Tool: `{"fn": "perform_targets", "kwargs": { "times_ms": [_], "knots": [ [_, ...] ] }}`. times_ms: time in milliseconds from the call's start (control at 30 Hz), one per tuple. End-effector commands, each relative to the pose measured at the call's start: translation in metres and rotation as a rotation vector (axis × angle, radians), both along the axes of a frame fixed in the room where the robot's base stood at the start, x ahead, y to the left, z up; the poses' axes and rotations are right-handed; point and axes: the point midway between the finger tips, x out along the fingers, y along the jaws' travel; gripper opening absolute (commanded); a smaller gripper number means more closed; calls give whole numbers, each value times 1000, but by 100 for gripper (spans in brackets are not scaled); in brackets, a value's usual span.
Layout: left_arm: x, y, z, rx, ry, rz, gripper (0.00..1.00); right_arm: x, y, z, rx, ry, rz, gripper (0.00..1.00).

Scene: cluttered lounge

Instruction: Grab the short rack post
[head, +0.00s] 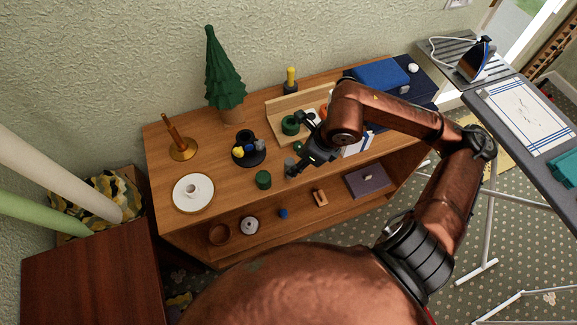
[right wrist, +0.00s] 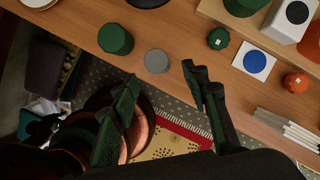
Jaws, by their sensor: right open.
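A small grey round piece (right wrist: 157,61), perhaps the short rack post, stands near the shelf unit's front edge. I see only its round top clearly, so I cannot tell its height. It also shows in the head view (head: 290,162), partly beside the fingers. My right gripper (right wrist: 160,78) is open and empty, its fingertips spread on either side of the grey piece and apart from it. In the head view the right gripper (head: 296,171) reaches over the front edge. My left gripper is not in view.
A dark green cylinder (right wrist: 115,39) stands left of the grey piece and a small green piece (right wrist: 218,38) right of it. A blue-dotted card (right wrist: 254,61) lies further right. A wooden tray (head: 274,105) stands behind. A black dish (head: 248,150) lies left.

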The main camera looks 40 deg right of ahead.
Motion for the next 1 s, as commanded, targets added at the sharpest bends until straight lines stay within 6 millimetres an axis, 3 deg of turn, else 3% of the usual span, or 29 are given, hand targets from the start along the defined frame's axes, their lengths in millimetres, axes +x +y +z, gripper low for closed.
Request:
{"fn": "perform_targets", "kwargs": {
  "times_ms": [400, 700, 1000],
  "knots": [
    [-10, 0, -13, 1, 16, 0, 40, 24, 11, -46, 4, 2, 1, 42],
    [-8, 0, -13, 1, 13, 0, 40, 25, 12, -49, 2, 0, -1, 42],
    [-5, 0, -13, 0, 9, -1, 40, 25, 12, -48, 3, 0, -1, 22]
  ]
}}
